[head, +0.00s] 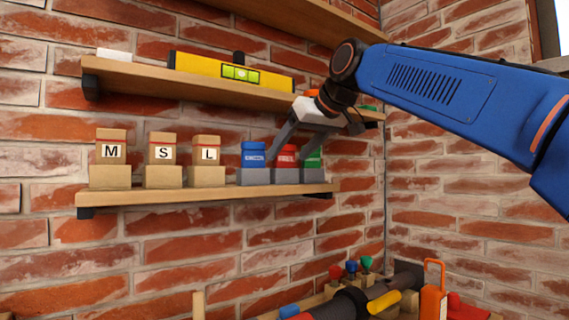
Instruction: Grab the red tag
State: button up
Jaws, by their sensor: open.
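A small red item with a pale label (287,160) stands in a grey holder on the middle shelf, between a blue one (254,155) and a green one (313,160). It looks like the red tag, though its exact shape is partly hidden. My gripper (287,157) points down from above. It is open, with one finger at the left side of the red item and the other at its right, by the green one. I cannot tell whether the fingers touch anything.
Cartons marked M (110,152), S (162,152) and L (207,153) stand left on the middle shelf (200,194). The upper shelf (150,80) holds a yellow level (205,66). Tools and small red, blue and green knobs crowd the area below. Brick walls meet at the right.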

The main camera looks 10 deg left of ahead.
jog(key=shift+x, duration=1.05)
jog(key=c, duration=1.1)
jog(key=shift+c, duration=0.2)
jog(key=shift+r, duration=0.1)
